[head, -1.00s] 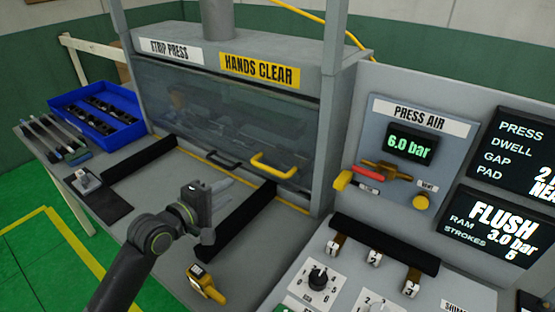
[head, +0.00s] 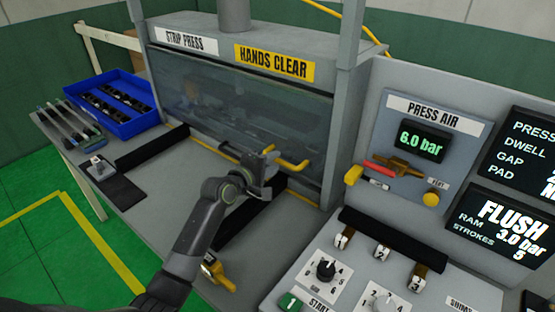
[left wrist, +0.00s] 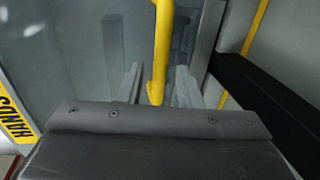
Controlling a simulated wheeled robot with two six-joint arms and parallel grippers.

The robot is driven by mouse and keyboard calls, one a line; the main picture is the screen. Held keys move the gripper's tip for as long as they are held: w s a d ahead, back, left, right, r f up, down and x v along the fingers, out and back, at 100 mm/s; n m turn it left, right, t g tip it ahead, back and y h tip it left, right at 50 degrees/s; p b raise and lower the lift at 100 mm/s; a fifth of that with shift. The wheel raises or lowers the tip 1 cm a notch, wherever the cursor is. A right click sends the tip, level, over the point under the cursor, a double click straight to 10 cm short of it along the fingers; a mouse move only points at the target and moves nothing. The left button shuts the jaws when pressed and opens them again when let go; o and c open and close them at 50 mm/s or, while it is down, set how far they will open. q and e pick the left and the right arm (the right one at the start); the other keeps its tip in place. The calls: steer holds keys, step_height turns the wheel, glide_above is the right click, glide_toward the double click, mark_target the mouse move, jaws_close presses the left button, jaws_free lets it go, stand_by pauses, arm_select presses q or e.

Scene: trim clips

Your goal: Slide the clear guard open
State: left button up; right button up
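The clear guard (head: 225,108) is a see-through panel across the front of the strip press, and it is down. Its yellow handle (head: 293,166) sticks out at the lower right of the panel. My left gripper (head: 272,168) is at the handle and hides part of it. In the left wrist view the two fingers of my left gripper (left wrist: 158,88) are apart, with the yellow handle (left wrist: 161,45) showing between them. I cannot tell whether they touch it. The guard (left wrist: 75,50) also fills the left of that view. My right gripper is not in view.
Dark rails (head: 150,147) stand on the bench either side of the work area. A blue tray (head: 130,128) of dark parts is at the left. A yellow tool (head: 218,272) lies at the front. The control panel (head: 375,225) with knobs and displays stands at the right.

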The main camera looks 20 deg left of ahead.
arm_select(q)
steer(key=shift+x, duration=1.45)
jaws_close()
